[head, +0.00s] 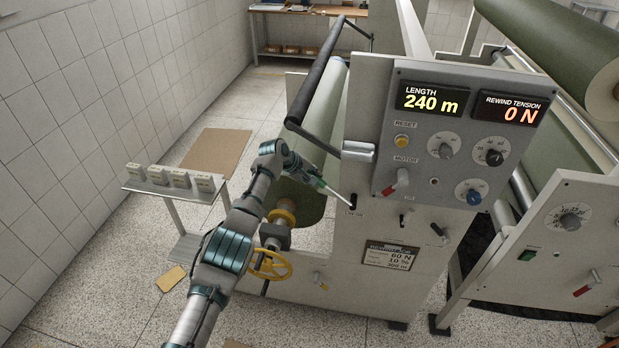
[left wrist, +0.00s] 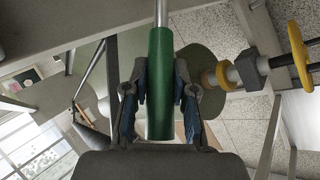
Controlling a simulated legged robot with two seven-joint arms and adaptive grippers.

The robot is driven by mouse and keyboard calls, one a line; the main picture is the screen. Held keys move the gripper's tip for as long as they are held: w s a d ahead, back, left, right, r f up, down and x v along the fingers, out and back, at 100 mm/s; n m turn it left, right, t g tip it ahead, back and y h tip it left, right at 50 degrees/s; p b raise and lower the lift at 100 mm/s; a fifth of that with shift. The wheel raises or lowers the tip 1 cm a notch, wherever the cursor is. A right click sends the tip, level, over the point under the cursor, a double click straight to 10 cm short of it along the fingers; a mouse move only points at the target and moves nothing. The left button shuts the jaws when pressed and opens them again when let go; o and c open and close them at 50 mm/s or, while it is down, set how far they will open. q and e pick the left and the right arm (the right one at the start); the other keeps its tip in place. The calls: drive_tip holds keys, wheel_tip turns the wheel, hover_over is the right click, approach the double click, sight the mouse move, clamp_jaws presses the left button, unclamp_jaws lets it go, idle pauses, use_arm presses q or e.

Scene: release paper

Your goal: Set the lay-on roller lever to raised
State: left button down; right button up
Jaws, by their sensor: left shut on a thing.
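The lever is a metal rod with a green handle (head: 316,182), coming out of a slot in the grey machine's front panel and slanting up to the left. My left gripper (head: 301,170) is shut on the handle. In the left wrist view, the green handle (left wrist: 160,85) lies between the two fingers (left wrist: 160,100), with the bare rod running up beyond it. The small label by the slot is too small to read. A black roller (head: 318,75) sits above the green roll (head: 325,105). My right gripper is out of view.
The control panel (head: 424,180) with displays, knobs and a red-handled switch is right of the lever. A yellow handwheel (head: 270,265) and yellow-collared shaft are below my left arm. A small side shelf (head: 150,187) holds several boxes at the left.

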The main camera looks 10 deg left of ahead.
use_arm(q)
drive_tip(key=shift+s+d+f, duration=0.15)
drive_tip(key=shift+d+f, duration=0.15)
drive_tip(key=c, duration=1.1)
unclamp_jaws()
drive_tip(key=shift+c, duration=0.2)
drive_tip(key=shift+o, duration=1.1)
drive_tip(key=shift+d, duration=0.2)
drive_tip(key=shift+w+d+r, duration=0.15)
drive_tip(key=shift+w+d, duration=0.1)
drive_tip(key=shift+d, duration=0.05)
drive_tip(key=shift+s+a+r, duration=0.25)
drive_tip(key=shift+a+r, duration=0.2)
drive_tip(key=shift+a, duration=0.2)
drive_tip(key=v, duration=1)
